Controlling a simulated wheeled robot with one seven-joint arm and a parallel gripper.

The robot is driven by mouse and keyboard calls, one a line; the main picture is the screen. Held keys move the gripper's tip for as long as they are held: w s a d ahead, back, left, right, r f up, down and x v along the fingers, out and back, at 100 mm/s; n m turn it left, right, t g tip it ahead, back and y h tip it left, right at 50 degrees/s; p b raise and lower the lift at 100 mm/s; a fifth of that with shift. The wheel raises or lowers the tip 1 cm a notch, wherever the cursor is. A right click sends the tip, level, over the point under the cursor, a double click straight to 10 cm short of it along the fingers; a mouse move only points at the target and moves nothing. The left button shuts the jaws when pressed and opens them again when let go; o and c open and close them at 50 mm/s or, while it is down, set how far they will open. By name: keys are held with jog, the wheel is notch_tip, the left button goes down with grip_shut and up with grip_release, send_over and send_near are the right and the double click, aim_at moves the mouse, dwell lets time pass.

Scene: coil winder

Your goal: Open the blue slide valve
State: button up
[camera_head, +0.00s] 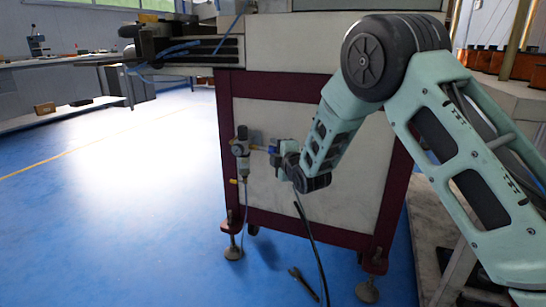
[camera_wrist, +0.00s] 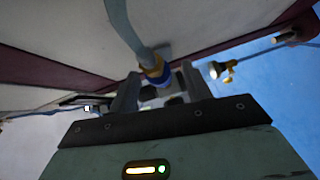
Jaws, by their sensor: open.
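The blue slide valve (camera_head: 273,151) is a small blue part on the white front panel of the machine, just right of the gauge unit. In the wrist view its blue sleeve (camera_wrist: 156,74) has a brass-coloured end, and a grey hose rises from it. My gripper (camera_head: 280,157) is right at the valve and partly covers it in the head view. In the wrist view my gripper (camera_wrist: 160,84) is open, with one finger on each side of the valve. I cannot tell whether either finger touches it.
A gauge and filter unit (camera_head: 240,149) hangs left of the valve. A brass fitting with a yellow lever (camera_wrist: 228,72) shows right of the fingers. A dark hose (camera_head: 312,240) runs down to the floor. A wrench-like tool (camera_head: 303,284) lies there. The blue floor at left is clear.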

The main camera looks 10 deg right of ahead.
aim_at(267, 150)
jog(key=shift+w+a, duration=0.2)
jog(key=shift+w, duration=0.75)
grip_shut()
jog(key=shift+w+a, duration=0.65)
jog(key=shift+a, duration=0.3)
grip_release()
